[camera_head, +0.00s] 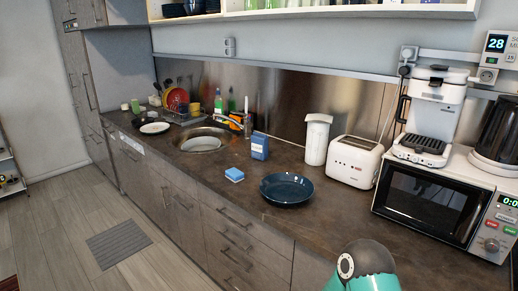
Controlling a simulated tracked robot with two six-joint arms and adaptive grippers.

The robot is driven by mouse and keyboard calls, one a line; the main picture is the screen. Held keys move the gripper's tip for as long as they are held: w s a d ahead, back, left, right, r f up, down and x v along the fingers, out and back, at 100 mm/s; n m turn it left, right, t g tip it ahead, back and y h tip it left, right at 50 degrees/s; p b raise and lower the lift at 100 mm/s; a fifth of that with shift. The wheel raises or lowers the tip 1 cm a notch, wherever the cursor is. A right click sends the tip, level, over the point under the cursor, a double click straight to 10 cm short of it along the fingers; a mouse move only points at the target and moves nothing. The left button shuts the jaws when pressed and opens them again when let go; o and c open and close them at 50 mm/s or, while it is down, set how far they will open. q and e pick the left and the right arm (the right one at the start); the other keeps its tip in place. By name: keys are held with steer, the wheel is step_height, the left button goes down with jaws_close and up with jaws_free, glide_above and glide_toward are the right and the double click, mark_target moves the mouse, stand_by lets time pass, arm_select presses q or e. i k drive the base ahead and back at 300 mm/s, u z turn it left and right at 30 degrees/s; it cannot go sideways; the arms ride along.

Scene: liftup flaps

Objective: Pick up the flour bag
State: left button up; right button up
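I cannot tell for certain which item is the flour bag. A small blue packet (260,146) with a label stands upright on the dark counter (228,199), right of the sink. A taller white container or bag (317,139), wider at the top, stands against the back wall, left of the toaster. Neither is held or touched by a gripper. Neither gripper is in view; only a teal and grey part of my own arm shows at the bottom edge, right of centre.
A dark blue plate (287,188) and a blue sponge (235,174) lie towards the counter's front. A white toaster (354,161), coffee maker (427,120) and microwave (433,205) crowd the right. The sink (201,140) and dish rack are left. A shelf (320,13) hangs above.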

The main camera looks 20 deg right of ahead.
mark_target(260, 141)
steer(key=u, duration=0.05)
steer(key=i, duration=0.9)
steer(key=z, duration=0.1)
